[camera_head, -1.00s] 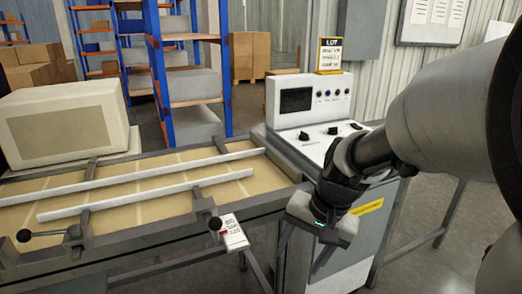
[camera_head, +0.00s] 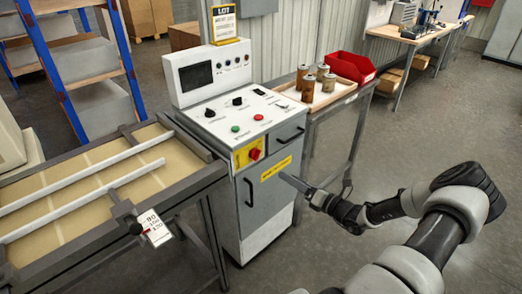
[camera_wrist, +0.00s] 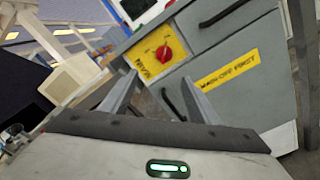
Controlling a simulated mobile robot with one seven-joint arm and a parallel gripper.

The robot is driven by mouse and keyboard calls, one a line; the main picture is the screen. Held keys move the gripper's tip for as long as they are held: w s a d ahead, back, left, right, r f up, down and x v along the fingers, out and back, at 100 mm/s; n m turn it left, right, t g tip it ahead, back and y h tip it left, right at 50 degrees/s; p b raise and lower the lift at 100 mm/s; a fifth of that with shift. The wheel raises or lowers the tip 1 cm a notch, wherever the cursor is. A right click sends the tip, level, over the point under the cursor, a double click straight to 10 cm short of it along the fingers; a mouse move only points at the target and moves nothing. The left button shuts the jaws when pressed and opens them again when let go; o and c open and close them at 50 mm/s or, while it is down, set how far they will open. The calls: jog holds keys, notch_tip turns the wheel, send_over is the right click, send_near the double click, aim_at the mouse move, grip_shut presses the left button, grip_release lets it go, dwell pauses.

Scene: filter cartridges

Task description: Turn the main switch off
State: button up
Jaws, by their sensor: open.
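The main switch (camera_head: 254,154) is a red rotary knob on a yellow plate, on the front of the grey control cabinet (camera_head: 268,212). It also shows in the wrist view, where the red knob (camera_wrist: 164,53) sits on the yellow plate marked MAIN, ahead of the fingers. The knob's exact turn position is too small to tell. My gripper (camera_head: 284,178) is in front of the cabinet, right of and a little below the switch in the head view. Its two fingers (camera_wrist: 157,83) are apart and empty, not touching the knob.
A yellow label (camera_wrist: 228,69) reads MAIN-OFF FIRST. A cabinet door handle (camera_head: 248,194) and a drawer handle (camera_head: 291,136) stick out nearby. A sloped panel (camera_head: 240,112) carries knobs and buttons. A conveyor (camera_head: 95,190) stands left; cartridges (camera_head: 308,88) and a red bin (camera_head: 350,67) stand right.

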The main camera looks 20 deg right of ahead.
send_near(259, 156)
jog(key=shift+m, duration=0.4)
jog(key=x, duration=0.9)
jog(key=shift+w+a+b, duration=0.1)
jog(key=shift+w+b, duration=0.15)
jog(key=shift+b, duration=0.1)
jog(key=c, duration=1.1)
